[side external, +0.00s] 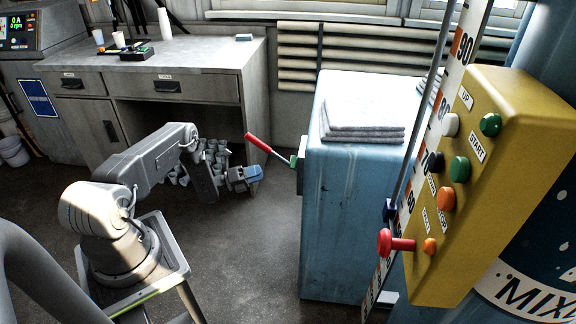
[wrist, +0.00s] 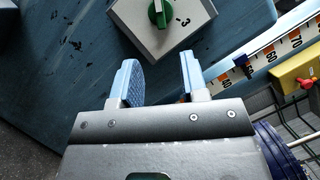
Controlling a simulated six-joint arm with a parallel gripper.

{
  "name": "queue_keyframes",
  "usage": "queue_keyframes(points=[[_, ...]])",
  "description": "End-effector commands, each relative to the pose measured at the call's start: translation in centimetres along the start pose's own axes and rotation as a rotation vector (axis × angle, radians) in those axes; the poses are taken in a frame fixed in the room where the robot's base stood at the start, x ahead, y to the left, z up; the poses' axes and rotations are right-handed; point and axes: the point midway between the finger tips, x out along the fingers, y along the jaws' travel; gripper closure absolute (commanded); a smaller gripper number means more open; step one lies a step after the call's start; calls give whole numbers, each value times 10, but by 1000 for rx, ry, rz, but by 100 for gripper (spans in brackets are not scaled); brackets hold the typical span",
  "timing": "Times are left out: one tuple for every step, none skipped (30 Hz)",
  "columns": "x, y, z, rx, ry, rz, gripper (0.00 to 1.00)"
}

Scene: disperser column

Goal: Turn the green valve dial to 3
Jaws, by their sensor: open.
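The green valve dial (wrist: 157,14) sits on a grey plate (wrist: 178,38) at the top of the wrist view, cut off by the frame edge. A "3" is printed on the plate to its right; a pale mark shows on the dial, but its full setting is unclear. In the side external view the green dial (side external: 293,161) is small, on the left face of the blue cabinet (side external: 340,215). My gripper (wrist: 158,72) is open and empty, its two fingers short of the dial and apart from it. It also shows in the side external view (side external: 258,172), left of the cabinet.
A red-handled lever (side external: 257,142) sticks out up and left near the dial, above my gripper. Folded grey cloths (side external: 362,119) lie on the cabinet. A yellow button box (side external: 490,185) and a scale stand at right. Floor between my arm and the cabinet is clear.

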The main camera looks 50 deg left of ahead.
Motion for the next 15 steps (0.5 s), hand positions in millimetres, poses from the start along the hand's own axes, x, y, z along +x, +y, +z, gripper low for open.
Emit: queue_keyframes(points=[[11,-1,-1,0,5,-3,60],[17,0,-1,1,5,-2,60],[26,0,-1,2,6,-2,60],[32,-1,-1,3,5,-3,60],[39,-1,-2,2,5,-3,60],[47,-1,-1,2,5,-3,60],[54,-1,-1,2,5,-2,60],[60,-1,-1,3,5,-2,60],[68,-1,-2,2,4,-3,60],[73,-1,-1,3,4,-2,60],[79,-1,-1,3,3,-2,60],[85,-1,-2,2,4,-1,60],[90,-1,-1,3,3,-2,60],[94,-1,-1,3,2,-2,60],[99,0,-1,3,2,-1,60]])
